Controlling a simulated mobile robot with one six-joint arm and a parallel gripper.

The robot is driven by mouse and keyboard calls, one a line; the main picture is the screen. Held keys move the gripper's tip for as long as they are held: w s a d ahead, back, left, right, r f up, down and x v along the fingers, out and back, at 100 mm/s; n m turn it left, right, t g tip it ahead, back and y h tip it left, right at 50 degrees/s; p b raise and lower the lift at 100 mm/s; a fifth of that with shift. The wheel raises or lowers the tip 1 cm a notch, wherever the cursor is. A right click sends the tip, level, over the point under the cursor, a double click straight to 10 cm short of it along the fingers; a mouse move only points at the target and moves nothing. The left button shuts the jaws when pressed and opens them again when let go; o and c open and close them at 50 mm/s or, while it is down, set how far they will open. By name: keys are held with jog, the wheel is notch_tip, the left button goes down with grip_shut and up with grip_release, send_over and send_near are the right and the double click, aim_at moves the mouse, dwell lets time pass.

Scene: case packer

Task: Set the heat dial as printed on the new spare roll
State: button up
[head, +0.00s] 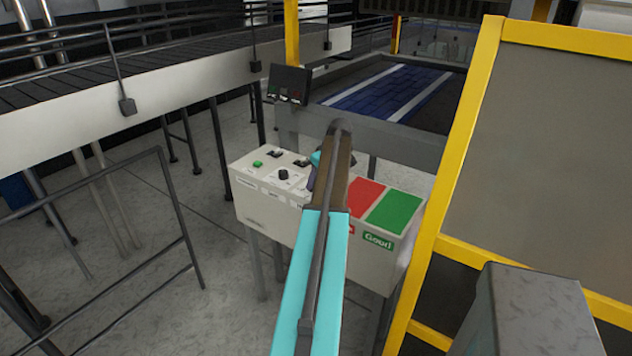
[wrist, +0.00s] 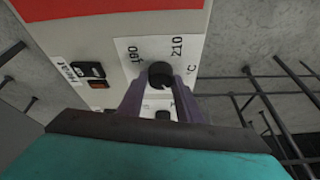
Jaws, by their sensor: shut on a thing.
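The heat dial is a black knob (wrist: 160,73) on a white scale plate with 190, 210 and °C printed around it. My gripper (wrist: 160,82) has its two purple fingers closed on either side of the knob. I cannot make out which mark the knob points to. In the head view my gripper (head: 316,170) reaches to the top of the white control box (head: 268,212), and my arm hides the held dial there. No spare roll or print on one can be made out in either view.
A "Heat" label (wrist: 71,72) and rocker switches (wrist: 95,70) sit beside the dial. The box also carries another black knob (head: 283,174), a green button (head: 258,164), and red (head: 364,196) and green (head: 394,211) panels. A yellow frame (head: 460,140) stands close on the right.

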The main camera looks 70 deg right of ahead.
jog(key=o, duration=1)
jog(key=shift+s, duration=0.1)
jog(key=shift+o, duration=0.2)
jog(key=b+v, duration=0.3)
jog(key=v, duration=1)
jog(key=shift+r, duration=0.35)
jog(key=shift+a, duration=0.1)
